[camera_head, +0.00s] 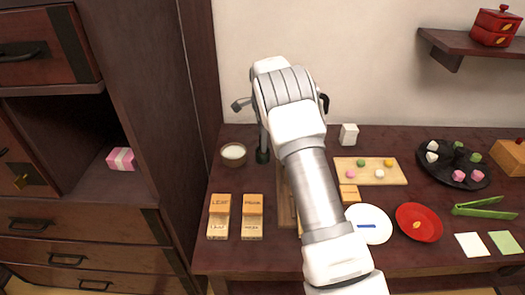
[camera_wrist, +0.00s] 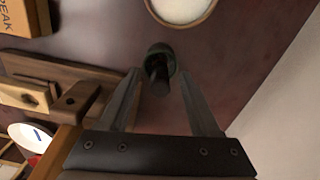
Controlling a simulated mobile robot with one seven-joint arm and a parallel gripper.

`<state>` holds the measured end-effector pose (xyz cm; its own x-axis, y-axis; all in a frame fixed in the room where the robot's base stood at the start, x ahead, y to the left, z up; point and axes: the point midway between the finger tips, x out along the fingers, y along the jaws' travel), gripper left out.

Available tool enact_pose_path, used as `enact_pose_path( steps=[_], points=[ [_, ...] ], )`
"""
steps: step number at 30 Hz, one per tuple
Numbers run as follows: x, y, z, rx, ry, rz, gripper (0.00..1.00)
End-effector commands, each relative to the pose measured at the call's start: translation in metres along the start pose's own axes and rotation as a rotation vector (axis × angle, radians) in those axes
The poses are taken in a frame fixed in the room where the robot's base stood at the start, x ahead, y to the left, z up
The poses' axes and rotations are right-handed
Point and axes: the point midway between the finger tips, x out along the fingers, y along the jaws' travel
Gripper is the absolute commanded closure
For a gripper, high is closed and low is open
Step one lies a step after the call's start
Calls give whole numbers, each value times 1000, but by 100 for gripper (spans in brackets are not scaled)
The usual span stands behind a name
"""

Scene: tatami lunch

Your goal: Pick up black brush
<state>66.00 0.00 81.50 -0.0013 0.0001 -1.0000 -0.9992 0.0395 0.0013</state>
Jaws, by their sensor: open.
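A small dark upright object, which looks like the black brush (camera_wrist: 157,62), stands on the table with a round dark green-black end. In the wrist view it is between and just beyond my two fingertips. In the head view the same dark object (camera_head: 262,156) is just right of a bowl, partly hidden under my wrist. My gripper (camera_wrist: 159,78) is open, with a finger on either side of the dark object and visible gaps. In the head view my arm covers most of the gripper.
A bowl with pale contents (camera_head: 233,153) stands close left of the dark object. Labelled wooden blocks (camera_head: 220,216) are at the front left. A wooden board (camera_head: 393,178) with sweets and a black plate (camera_head: 430,167) are to the right. The wall is close behind.

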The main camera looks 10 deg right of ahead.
Motion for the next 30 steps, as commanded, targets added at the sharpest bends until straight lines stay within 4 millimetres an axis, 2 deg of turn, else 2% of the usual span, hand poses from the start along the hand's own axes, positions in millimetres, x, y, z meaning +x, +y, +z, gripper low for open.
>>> enact_pose_path(
  steps=[3, 8, 11, 19, 30],
  points=[
    [10, 0, 0, 0, 0, -1, 37],
    [9, 0, 0, 0, 0, -2, 37],
    [9, 0, 0, 0, 0, -2, 51],
    [9, 0, 0, 0, 0, -2, 100],
    [8, 0, 0, 0, 0, -2, 100]
  ],
)
